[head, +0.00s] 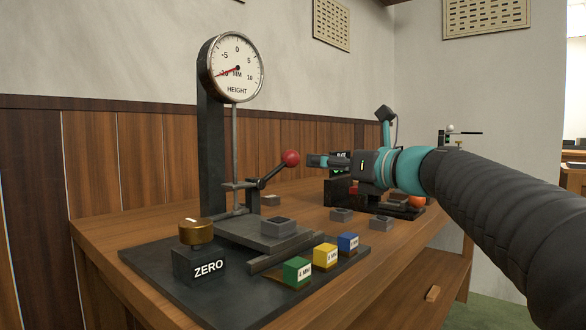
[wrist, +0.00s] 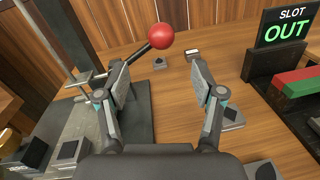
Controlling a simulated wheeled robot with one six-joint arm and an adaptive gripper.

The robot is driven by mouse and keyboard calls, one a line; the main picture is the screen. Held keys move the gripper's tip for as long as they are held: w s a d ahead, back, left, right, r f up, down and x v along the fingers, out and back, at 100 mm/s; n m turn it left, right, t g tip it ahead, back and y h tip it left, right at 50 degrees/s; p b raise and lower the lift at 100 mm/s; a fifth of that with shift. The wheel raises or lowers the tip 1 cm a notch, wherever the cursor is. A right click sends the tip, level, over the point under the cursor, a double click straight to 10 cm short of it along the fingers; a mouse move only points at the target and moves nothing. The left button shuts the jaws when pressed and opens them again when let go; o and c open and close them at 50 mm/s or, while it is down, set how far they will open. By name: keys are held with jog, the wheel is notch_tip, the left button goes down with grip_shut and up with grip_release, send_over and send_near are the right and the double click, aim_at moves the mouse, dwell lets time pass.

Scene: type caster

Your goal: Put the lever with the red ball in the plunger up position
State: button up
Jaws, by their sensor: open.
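The lever's red ball (head: 291,158) sits at the end of a dark arm on the height gauge stand. The arm slants up and to the right from its pivot. The dial gauge (head: 237,68) marked HEIGHT tops the stand, its red needle near -10. My gripper (head: 316,160) is just right of the ball in the head view, apart from it. In the wrist view my gripper (wrist: 158,72) is open and empty, and the red ball (wrist: 160,36) lies beyond the fingertips, roughly between them. No plunger position label shows.
A ZERO knob (head: 196,234) and green (head: 297,271), yellow (head: 325,256) and blue (head: 348,243) blocks stand at the front of the base. Grey blocks (head: 341,214) lie on the wooden table. A SLOT OUT display (wrist: 286,27) stands right in the wrist view.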

aim_at(297, 159)
jog(key=x, duration=1.1)
jog(key=shift+w, duration=0.1)
